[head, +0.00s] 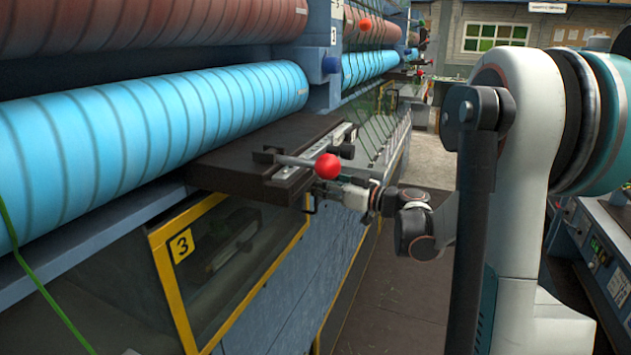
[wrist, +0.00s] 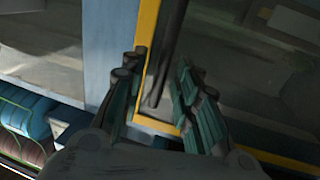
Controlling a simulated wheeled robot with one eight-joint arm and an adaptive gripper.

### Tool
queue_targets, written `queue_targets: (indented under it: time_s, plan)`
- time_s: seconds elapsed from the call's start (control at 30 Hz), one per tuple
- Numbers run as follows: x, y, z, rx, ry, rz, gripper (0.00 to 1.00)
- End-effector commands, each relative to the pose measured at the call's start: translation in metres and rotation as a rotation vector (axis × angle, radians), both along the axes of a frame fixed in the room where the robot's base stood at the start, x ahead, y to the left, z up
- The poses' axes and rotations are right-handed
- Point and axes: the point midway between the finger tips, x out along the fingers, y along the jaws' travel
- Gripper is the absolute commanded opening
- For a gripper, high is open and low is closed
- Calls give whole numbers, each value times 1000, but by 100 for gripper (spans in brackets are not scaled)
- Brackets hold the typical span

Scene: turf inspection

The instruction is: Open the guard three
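Guard three (head: 232,240) is a yellow-framed, see-through panel low on the blue machine, with a yellow "3" label (head: 181,246). It looks closed in its opening. My gripper (head: 312,198) is at the panel's right upper corner, small and partly hidden in the head view. In the wrist view my gripper (wrist: 160,74) is open, with its dark green fingers apart on either side of the guard's yellow frame edge (wrist: 147,35). A dark slim bar (wrist: 167,62), probably the guard's handle, shows between the fingers. I cannot tell whether anything touches it.
A red-knobbed lever (head: 327,166) sticks out just above my gripper from a dark ledge (head: 262,160). Large blue rollers (head: 160,120) lie above the guard. A floor aisle (head: 385,290) runs along the machine, and another machine with a control panel (head: 598,250) stands at right.

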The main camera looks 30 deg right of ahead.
Motion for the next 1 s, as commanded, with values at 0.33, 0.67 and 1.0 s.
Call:
queue_targets:
  time_s: [0.33, 0.67, 1.0]
  plan:
    - [11, 6, 0, 0, 0, 0, 29]
    - [11, 6, 0, 0, 0, 0, 0]
    - [1, 0, 0, 0, 0, -27, 0]
